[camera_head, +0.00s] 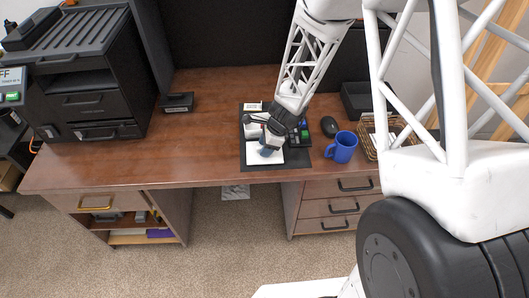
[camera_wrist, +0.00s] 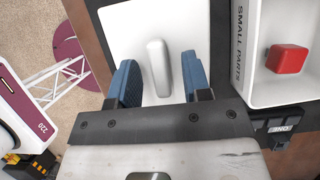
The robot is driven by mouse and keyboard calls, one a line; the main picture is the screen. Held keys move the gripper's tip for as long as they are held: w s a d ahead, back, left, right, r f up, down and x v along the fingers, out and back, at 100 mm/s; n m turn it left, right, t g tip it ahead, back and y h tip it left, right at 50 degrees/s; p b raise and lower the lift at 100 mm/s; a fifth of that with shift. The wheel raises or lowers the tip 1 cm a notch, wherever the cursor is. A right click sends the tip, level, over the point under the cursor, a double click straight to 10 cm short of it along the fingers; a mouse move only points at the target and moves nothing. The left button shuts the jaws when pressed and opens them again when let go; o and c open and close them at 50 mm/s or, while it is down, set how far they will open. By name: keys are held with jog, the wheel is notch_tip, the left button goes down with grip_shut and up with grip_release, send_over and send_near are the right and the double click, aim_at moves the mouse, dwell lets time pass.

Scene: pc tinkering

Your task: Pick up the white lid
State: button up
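The white lid (camera_wrist: 125,35) is a flat square plate with a raised white bar handle (camera_wrist: 158,66) in its middle. In the head view the lid (camera_head: 273,158) lies on the dark mat near the desk's front edge, partly hidden by my gripper (camera_head: 267,151). In the wrist view my gripper (camera_wrist: 161,72) is open, with one blue finger on each side of the handle and gaps on both sides. I cannot tell how far the fingertips are above the lid.
A white box marked SMALL PARTS (camera_wrist: 248,88) holds a red cube (camera_wrist: 288,59) beside the lid. A blue mug (camera_head: 342,148), a black mouse (camera_head: 329,126) and a wicker basket (camera_head: 366,143) stand to the right.

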grip_shut()
jog(key=shift+r, duration=0.15)
jog(key=shift+r, duration=0.5)
jog(key=shift+s+r, duration=0.2)
jog(key=shift+r, duration=0.4)
jog(key=shift+s+r, duration=0.15)
jog(key=shift+r, duration=0.45)
jog(key=s+d+r, duration=0.1)
jog(key=s+d, duration=0.2)
jog(key=s, duration=1.2)
jog(key=shift+d+r, duration=0.15)
jog(key=shift+d, duration=0.05)
jog(key=w+a+r, duration=0.1)
jog(key=w+r, duration=0.2)
jog(key=w, duration=0.6)
jog(key=w+a+r, duration=0.2)
jog(key=w+r, duration=0.1)
jog(key=w, duration=0.6)
jog(key=w+a+r, duration=0.1)
jog(key=w+r, duration=0.2)
jog(key=w, duration=0.7)
jog(key=shift+a+r+n, duration=0.15)
jog(key=shift+a+n, duration=0.15)
jog(key=shift+n, duration=0.1)
